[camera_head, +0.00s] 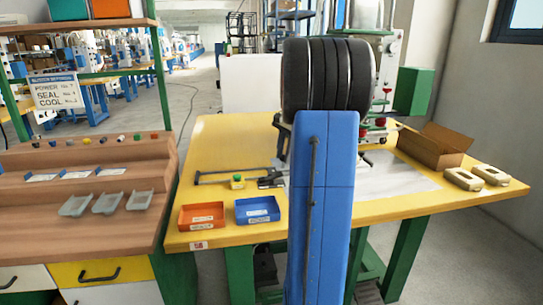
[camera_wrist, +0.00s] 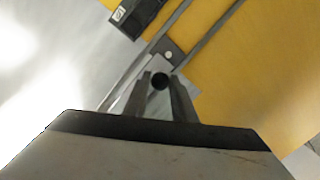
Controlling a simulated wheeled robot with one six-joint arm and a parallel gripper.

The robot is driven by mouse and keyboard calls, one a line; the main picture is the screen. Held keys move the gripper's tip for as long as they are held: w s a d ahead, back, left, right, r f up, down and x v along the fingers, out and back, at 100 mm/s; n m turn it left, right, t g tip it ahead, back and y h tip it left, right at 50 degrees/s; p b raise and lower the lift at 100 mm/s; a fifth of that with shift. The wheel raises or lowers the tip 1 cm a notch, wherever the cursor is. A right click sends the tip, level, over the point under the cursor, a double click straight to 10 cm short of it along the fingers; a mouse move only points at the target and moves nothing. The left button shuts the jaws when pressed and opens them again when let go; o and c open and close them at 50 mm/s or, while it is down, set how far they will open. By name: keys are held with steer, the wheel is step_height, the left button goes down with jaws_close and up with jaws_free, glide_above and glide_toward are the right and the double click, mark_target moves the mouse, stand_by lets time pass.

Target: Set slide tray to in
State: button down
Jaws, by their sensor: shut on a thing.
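In the wrist view, a bright grey surface (camera_wrist: 60,60) fills the left, seemingly the same plate.
Dark thin rails (camera_head: 225,175) lie on the yellow table (camera_head: 215,150). An open cardboard box (camera_head: 435,146) and two beige pieces (camera_head: 464,179) are at right.

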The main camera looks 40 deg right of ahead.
steer(key=shift+s+d, duration=0.4)
steer(key=shift+d, duration=0.2)
steer(key=c, duration=1.5)
jaws_free()
steer(key=shift+s+d, duration=0.1)
steer(key=shift+d, duration=0.05)
steer(key=shift+r, duration=0.15)
steer(key=s+r, duration=0.1)
steer(key=r, duration=0.4)
steer(key=s+r, duration=0.1)
steer(key=r, duration=0.5)
steer(key=s+r, duration=0.1)
steer(key=r, duration=0.4)
steer(key=shift+s+r, duration=0.15)
steer(key=shift+r, duration=0.25)
